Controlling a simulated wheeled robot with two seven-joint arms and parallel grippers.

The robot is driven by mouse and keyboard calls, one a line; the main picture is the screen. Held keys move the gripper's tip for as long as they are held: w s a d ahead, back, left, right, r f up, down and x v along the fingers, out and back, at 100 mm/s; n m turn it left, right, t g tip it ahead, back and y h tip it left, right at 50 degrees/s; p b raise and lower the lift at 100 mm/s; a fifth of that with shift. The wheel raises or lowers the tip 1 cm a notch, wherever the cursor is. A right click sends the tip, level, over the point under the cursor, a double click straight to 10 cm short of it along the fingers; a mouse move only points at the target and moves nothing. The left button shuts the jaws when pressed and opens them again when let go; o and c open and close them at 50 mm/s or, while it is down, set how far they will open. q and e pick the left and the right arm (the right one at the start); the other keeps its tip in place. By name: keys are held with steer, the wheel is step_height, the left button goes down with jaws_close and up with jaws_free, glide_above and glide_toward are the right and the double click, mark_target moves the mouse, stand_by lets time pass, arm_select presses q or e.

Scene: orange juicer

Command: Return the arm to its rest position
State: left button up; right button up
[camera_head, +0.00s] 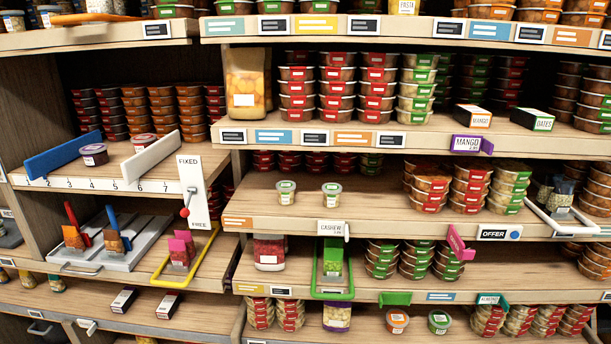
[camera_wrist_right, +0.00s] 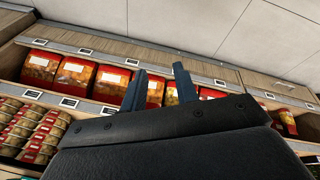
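My right gripper (camera_wrist_right: 160,80) shows only in the right wrist view. Its two dark fingers stand apart with a gap between them. Nothing is held between them; orange and red packages (camera_wrist_right: 112,84) on a shelf show behind, apart from the fingers. No arm or gripper of mine shows in the head view. My left gripper is in neither view.
In the head view, wooden shelves (camera_head: 290,222) hold stacked tubs (camera_head: 297,92). A yellow frame (camera_head: 190,272), a green frame (camera_head: 317,270), a white handle (camera_head: 560,225) and a pink tag (camera_head: 458,243) stand at the shelf fronts. A light wall (camera_wrist_right: 230,30) fills the wrist view's top right.

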steer(key=s+a+f+m+g+y, duration=0.1)
steer(key=s+a+f, duration=0.3)
steer(key=s+a, duration=0.6)
steer(key=shift+s+a+f+m+g+y, duration=0.15)
steer(key=shift+s+a+m+g+y, duration=0.05)
steer(key=shift+s+m+g+y, duration=0.25)
steer(key=shift+w, duration=0.1)
